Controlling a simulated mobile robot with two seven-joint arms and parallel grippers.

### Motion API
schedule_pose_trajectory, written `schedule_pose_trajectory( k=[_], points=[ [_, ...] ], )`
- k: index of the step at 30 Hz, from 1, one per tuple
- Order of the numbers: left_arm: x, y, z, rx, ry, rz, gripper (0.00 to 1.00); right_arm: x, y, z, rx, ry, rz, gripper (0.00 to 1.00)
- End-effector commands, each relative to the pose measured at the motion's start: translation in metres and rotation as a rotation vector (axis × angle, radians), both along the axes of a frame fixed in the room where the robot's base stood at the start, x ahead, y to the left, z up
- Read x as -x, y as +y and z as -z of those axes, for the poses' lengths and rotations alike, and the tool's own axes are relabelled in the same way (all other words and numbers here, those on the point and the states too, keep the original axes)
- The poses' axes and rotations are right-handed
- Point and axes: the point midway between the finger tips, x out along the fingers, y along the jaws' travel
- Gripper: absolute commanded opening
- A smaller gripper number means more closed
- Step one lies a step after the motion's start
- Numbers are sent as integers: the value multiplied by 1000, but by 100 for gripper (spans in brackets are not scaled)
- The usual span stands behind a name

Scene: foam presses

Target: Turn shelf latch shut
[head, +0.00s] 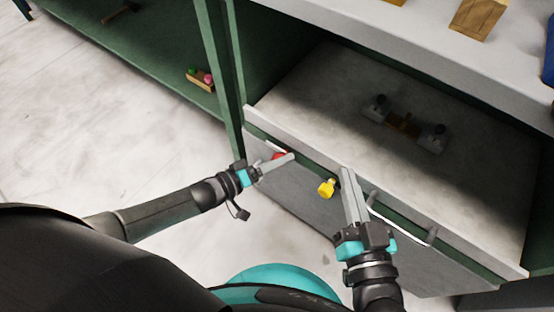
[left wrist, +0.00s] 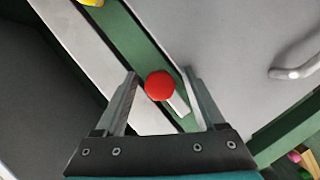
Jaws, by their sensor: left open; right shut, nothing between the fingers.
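A red ball knob (head: 278,155) sits on the green strip along the shelf unit's front, beside a short pale bar. In the left wrist view the red knob (left wrist: 160,86) lies between the two fingers of my left gripper (head: 284,160), with a gap on both sides. That gripper is open, and its fingers partly hide the knob in the head view. A yellow knob (head: 327,188) sits further right on the same front. My right gripper (head: 347,171) is shut and empty, its tips just right of the yellow knob.
A clamp-like fixture (head: 405,124) stands on the grey shelf. Coloured pieces (head: 201,78) lie on the left green shelf.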

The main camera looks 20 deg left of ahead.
Motion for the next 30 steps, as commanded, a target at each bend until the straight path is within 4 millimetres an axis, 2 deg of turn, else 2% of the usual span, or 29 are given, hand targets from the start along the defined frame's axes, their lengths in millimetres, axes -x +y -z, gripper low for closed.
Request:
schedule_pose_trajectory(
  k=[2, 21, 30],
  points=[
    [0, 0, 0, 0, 0, 0, 72, 0, 0, 0, 0, 1, 0, 0],
    [0, 0, 0, 1, -1, 0, 0, 0, 0, 0, 1, 2, 0, 0],
    [0, 0, 0, -5, -2, -1, 0, 0, 0, 1, 4, 8, -1, 0]
  ],
)
